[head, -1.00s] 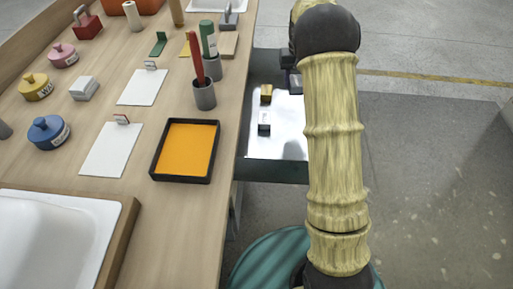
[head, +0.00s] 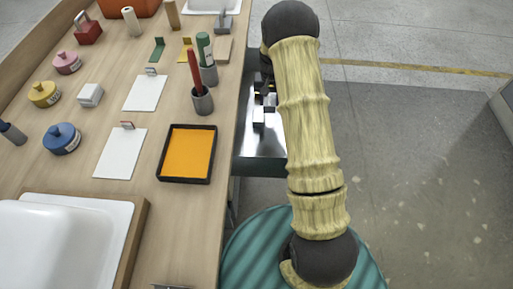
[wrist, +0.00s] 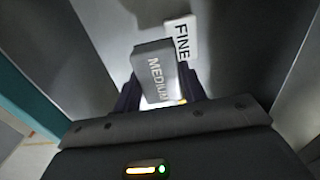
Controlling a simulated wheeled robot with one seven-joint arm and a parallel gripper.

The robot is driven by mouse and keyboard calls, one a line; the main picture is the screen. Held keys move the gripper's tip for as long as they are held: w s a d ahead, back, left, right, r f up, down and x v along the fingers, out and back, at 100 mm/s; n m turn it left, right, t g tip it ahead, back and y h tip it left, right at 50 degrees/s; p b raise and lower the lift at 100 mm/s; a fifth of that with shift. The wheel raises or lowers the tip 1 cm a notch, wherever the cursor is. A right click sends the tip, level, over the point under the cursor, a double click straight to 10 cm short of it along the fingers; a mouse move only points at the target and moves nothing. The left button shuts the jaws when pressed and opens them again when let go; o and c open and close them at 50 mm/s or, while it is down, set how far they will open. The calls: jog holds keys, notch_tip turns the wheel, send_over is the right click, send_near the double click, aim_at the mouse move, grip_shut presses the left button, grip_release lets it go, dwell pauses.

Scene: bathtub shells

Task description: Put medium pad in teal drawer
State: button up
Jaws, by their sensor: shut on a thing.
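The medium pad (wrist: 152,68) is a grey block with "MEDIUM" on its face, between my gripper's dark fingers (wrist: 162,88) in the wrist view. My gripper is shut on it. In the head view my gripper (head: 265,94) is low over the open teal drawer (head: 262,168), partly hidden by my arm. The drawer's teal wall (wrist: 32,82) runs down the left of the wrist view, beside a shiny grey floor. I cannot tell whether the pad touches that floor. A pale pad marked "FINE" (wrist: 182,40) lies just beyond the medium pad.
The wooden worktop (head: 195,222) borders the drawer on the left. On it are an orange-filled black tray (head: 187,153), a grey cup (head: 202,101) with a red stick, white cards and several coloured pots. Open floor (head: 420,170) lies to the right.

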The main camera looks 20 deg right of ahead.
jog(key=b, duration=0.2)
send_over(257, 147)
jog(key=w+d, duration=0.2)
jog(key=f, duration=0.5)
jog(key=shift+w+a+f, duration=0.15)
jog(key=shift+w+f, duration=0.05)
jog(key=shift+f, duration=0.05)
jog(key=shift+s+a+f, duration=0.35)
jog(key=shift+s+f, duration=0.05)
jog(key=shift+s, duration=0.2)
jog(key=shift+s+a+f, duration=0.35)
jog(key=shift+s, duration=0.2)
jog(key=shift+s+a+f, duration=0.15)
jog(key=shift+f, duration=0.05)
jog(key=shift+f, duration=0.25)
jog(key=o, duration=0.9)
jog(key=shift+o, duration=0.2)
jog(key=shift+f+b, duration=0.15)
jog(key=shift+b, duration=0.35)
